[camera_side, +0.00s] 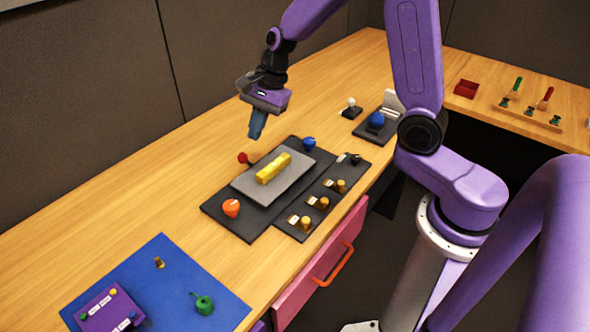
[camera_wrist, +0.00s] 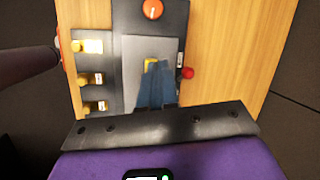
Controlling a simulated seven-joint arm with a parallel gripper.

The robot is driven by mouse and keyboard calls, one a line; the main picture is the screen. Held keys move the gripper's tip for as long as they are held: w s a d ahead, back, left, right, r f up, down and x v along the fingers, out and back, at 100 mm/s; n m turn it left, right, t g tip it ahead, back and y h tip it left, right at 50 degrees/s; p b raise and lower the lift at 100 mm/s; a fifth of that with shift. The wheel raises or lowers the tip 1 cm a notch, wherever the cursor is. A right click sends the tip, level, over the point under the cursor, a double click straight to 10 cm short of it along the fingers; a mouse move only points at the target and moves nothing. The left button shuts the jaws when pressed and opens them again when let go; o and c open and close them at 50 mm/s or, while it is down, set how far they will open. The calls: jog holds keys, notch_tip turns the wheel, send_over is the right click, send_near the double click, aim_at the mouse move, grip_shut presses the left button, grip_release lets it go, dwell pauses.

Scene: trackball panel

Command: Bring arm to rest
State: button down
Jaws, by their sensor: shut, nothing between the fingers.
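My gripper (camera_side: 256,127) hangs above the wooden bench, behind and left of a black panel (camera_side: 235,226) in the side view. Its blue fingers (camera_wrist: 155,84) are together with nothing between them, and they point down. My purple arm reaches in from the right. A yellow block (camera_side: 273,168) lies on the grey plate (camera_side: 262,190) of the panel, apart from the fingers. In the wrist view the fingers hide most of the yellow block (camera_wrist: 151,62).
A blue mat (camera_side: 205,275) lies front left. A blue trackball (camera_side: 377,119) and a small joystick (camera_side: 351,107) stand right. A pink drawer (camera_side: 318,268) is below.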

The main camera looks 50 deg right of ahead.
jog(key=s+a+r+n+g+h, duration=0.1)
jog(key=s+a+n, duration=0.1)
jog(key=s+n, duration=0.55)
jog(key=s+a+r+n+g, duration=0.1)
jog(key=s+a+r+n, duration=0.1)
jog(key=s+n, duration=0.5)
jog(key=s+d+n+h, duration=0.1)
jog(key=s+d+n, duration=0.1)
jog(key=s+n, duration=0.4)
jog(key=s+d+n+h, duration=0.1)
jog(key=s+d+n, duration=0.2)
jog(key=s+n, duration=0.4)
jog(key=shift+s+r, duration=0.4)
jog(key=shift+s, duration=0.35)
